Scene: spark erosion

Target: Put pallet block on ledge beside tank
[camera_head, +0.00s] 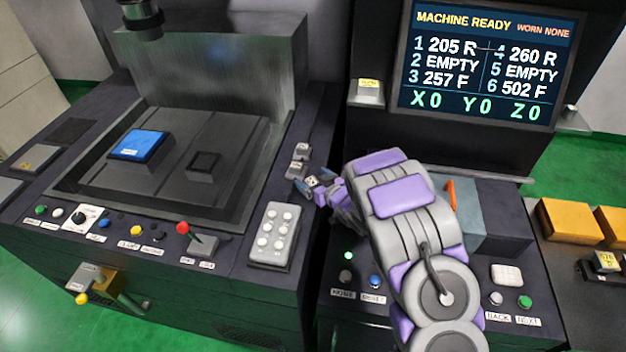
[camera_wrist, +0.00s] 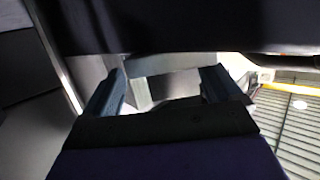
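My gripper (camera_head: 313,183) is over the right side of the tank (camera_head: 243,222), by the dark ledge (camera_head: 322,110) between tank and screen. Its two fingers are well apart in the wrist view (camera_wrist: 162,85). A small pale piece shows between the fingertips in the head view; I cannot tell whether they touch it. Two small grey blocks (camera_head: 300,150) stand on the ledge just beyond the fingers. A blue-topped block (camera_head: 138,145) sits inside the tank on the left. Which of these is the pallet block is not clear. A pale grey face (camera_wrist: 140,93) shows past the fingers in the wrist view.
A screen (camera_head: 485,62) stands behind my arm. A grey-blue box with an orange handle (camera_head: 451,194) is right of my arm. Orange blocks (camera_head: 570,222) lie far right.

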